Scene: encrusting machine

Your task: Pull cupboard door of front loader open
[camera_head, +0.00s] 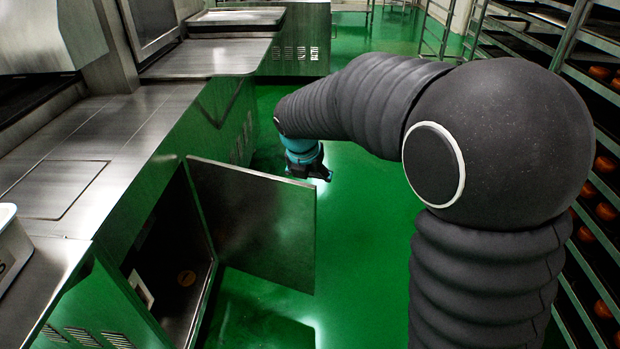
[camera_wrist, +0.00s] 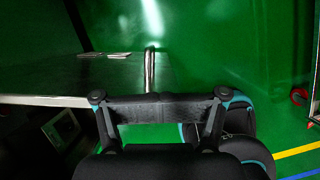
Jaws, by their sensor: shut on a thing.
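The cupboard door (camera_head: 262,225) of the front loader (camera_head: 165,185) stands wide open, swung out over the green floor. In the wrist view the door (camera_wrist: 85,75) fills the left side, with an upright metal bar (camera_wrist: 149,68) at its outer edge. My gripper (camera_head: 322,173) is at the top outer corner of the door. In the wrist view my gripper (camera_wrist: 160,103) is just below the bar.
The dark cupboard inside (camera_head: 175,260) is exposed. A steel worktop (camera_head: 75,165) runs along the left. Racks with orange items (camera_head: 605,210) stand close on the right. Green floor (camera_head: 365,220) is clear between them.

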